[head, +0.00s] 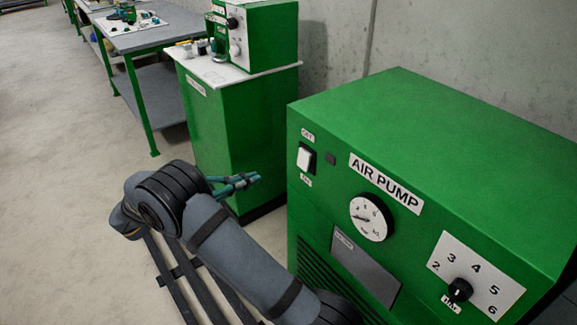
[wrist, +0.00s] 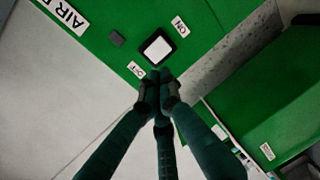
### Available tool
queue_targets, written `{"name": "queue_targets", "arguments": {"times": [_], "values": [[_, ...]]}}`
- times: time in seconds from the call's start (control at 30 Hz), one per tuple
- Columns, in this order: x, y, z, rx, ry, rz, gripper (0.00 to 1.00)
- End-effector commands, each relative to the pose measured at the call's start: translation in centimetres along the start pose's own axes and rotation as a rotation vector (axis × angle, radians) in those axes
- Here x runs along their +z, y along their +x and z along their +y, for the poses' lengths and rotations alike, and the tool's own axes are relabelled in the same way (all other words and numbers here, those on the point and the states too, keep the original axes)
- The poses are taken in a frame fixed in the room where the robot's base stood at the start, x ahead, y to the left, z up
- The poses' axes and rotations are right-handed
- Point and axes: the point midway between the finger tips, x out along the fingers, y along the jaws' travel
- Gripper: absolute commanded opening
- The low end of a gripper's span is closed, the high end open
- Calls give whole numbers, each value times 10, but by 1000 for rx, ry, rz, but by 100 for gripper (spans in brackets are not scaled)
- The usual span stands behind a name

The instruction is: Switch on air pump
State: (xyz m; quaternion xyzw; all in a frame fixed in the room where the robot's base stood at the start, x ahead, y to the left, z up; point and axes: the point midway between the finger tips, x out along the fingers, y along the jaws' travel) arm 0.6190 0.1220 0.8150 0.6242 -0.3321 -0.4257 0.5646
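The air pump (head: 430,150) is a green cabinet with an "AIR PUMP" label (head: 386,184) at the right in the head view. Its white rocker switch (head: 304,158) in a black frame sits at the front panel's upper left, OFF label above and ON below. The switch (wrist: 157,47) also shows in the wrist view, just beyond my fingertips. My gripper (head: 256,178) is left of the pump front, apart from it in the head view. In the wrist view its fingertips (wrist: 159,75) are together, with nothing between them. I cannot tell which way the rocker is tipped.
The pump front also has a gauge (head: 371,218), a dark square indicator (head: 330,159) and a black knob (head: 460,290) on a numbered dial. A second green cabinet (head: 235,130) with a device (head: 265,35) stands behind my gripper. A workbench (head: 150,38) is farther back; floor at left is clear.

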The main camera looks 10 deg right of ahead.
Motion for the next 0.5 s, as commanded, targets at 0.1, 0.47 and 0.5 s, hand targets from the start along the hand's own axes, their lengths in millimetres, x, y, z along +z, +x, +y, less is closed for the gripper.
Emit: {"name": "queue_targets", "arguments": {"times": [0.1,0.47,0.5], "values": [[0,7,0,0,0,-2,0],[1,72,-1,1,0,-5,0],[1,80,-1,0,-1,-3,0]]}}
